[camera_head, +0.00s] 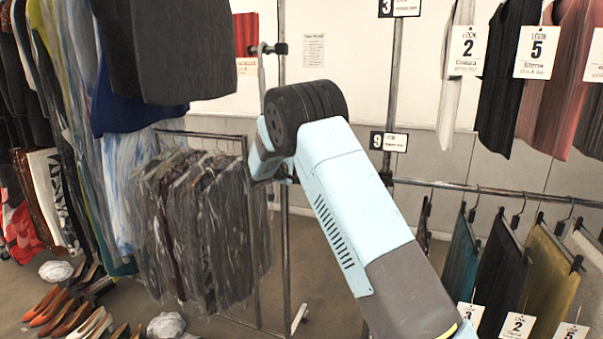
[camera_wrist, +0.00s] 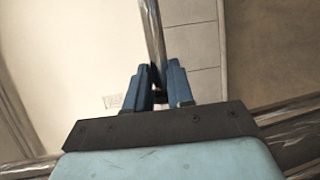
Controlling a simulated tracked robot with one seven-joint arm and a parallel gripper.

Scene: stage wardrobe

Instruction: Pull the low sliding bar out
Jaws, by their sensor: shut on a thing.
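In the wrist view, my gripper (camera_wrist: 159,74) has its two blue fingers closed around a shiny metal bar (camera_wrist: 152,35). The bar runs up and away from between the fingers. In the head view, my arm's wrist hides the fingers and the grasp. Beside it on the left, a low, dark horizontal bar (camera_head: 205,134) carries several plastic-covered garments (camera_head: 200,220). I cannot tell from the head view exactly where the fingers meet the bar.
Clothes (camera_head: 165,50) hang above the covered garments. Shoes (camera_head: 70,318) stand on the floor at lower left. A metal upright (camera_head: 284,250) stands just left of my arm. A right-hand rail (camera_head: 450,185) holds several skirts or trousers. Some floor (camera_head: 325,250) is clear near the upright.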

